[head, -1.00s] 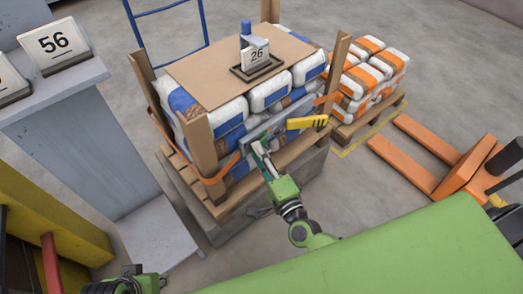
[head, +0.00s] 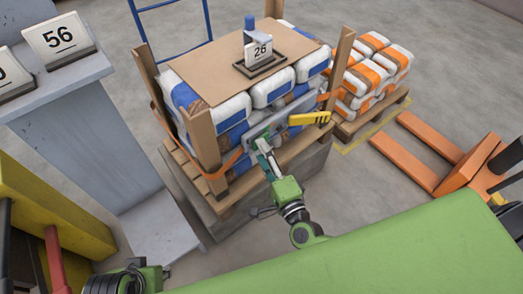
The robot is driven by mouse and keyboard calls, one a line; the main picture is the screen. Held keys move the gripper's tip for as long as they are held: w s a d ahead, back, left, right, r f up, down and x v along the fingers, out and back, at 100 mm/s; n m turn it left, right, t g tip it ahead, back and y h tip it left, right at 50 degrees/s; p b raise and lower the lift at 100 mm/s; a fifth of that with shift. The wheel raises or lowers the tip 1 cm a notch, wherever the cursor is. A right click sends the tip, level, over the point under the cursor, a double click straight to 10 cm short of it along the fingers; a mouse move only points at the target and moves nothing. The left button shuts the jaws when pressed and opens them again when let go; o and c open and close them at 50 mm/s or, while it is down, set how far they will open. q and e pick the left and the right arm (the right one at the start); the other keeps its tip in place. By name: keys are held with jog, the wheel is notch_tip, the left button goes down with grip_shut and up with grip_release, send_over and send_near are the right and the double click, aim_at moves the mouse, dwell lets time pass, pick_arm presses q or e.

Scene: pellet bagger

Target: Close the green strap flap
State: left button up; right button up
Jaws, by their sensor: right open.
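A grey strap tensioner (head: 291,112) with a yellow handle (head: 310,118) sits on the front of the pallet load. An orange strap (head: 224,166) runs to it around the load. A small teal-green piece (head: 262,145), which looks like the green flap, shows at the tensioner's lower left end. My right gripper (head: 267,157) is open and right at this piece. The fingers overlap it in the picture, so I cannot tell whether they touch it or how far the flap stands open. Part of my left arm shows at the bottom left; its gripper is not visible.
Wooden posts (head: 201,143) stand at the load's corners. A cardboard sheet with a "26" sign (head: 262,50) tops the white and blue bags. Orange-and-white bags (head: 368,72) are behind right, and an orange pallet jack (head: 415,138) is at right. A grey stand (head: 85,130) is at left.

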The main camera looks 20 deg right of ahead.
jog(key=s+d, duration=0.1)
jog(key=s, duration=0.9)
jog(key=shift+s+d, duration=0.15)
jog(key=shift+s, duration=0.15)
